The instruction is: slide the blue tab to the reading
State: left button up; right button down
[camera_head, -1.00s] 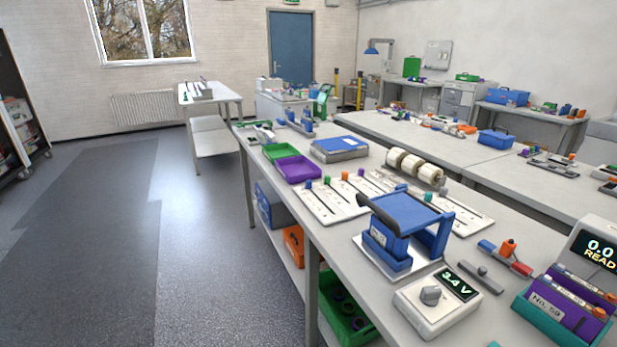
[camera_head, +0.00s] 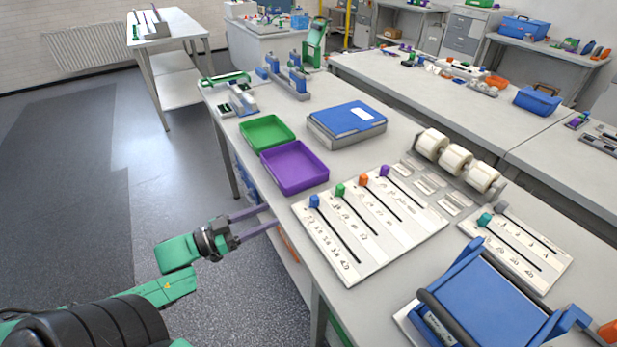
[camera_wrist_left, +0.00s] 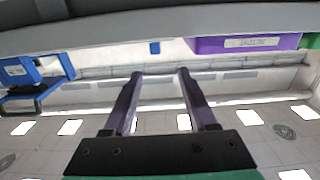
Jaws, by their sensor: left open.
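The blue tab (camera_head: 314,201) sits at the far end of the leftmost slot on a white slider board (camera_head: 345,277). Handwritten numbers run beside the slots; they are too small to read surely. Green (camera_head: 340,190), orange (camera_head: 363,180) and purple (camera_head: 384,171) tabs stand at the far ends of the other slots. My left gripper (camera_head: 262,220) is open and empty, left of the board and apart from the blue tab, by the table's edge. Its two fingers (camera_wrist_left: 159,75) show empty in the left wrist view. The reading display is not in view now. My right gripper is not in view.
A purple tray (camera_head: 295,186) and a green tray (camera_head: 266,149) lie beyond the board, with a blue folder (camera_head: 354,117) on a grey box. A second slider board (camera_head: 540,277), label rolls (camera_head: 455,158) and a blue device (camera_head: 490,310) stand to the right.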

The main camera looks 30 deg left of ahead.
aim_at(311, 199)
pick_arm(q)
jog(key=w+d, duration=0.2)
jog(key=w+d+r, duration=0.1)
jog(key=w+d, duration=0.1)
jog(key=shift+w+d+b, duration=0.1)
jog(key=shift+w+b, duration=0.15)
jog(key=shift+b, duration=0.1)
jog(key=x, duration=0.7)
jog(key=shift+w+f, duration=0.2)
jog(key=shift+w, duration=0.2)
jog(key=shift+w+d, duration=0.1)
jog(key=shift+w, duration=0.05)
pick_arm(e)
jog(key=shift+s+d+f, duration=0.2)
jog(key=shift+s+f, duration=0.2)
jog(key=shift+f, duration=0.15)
pick_arm(q)
grip_shut()
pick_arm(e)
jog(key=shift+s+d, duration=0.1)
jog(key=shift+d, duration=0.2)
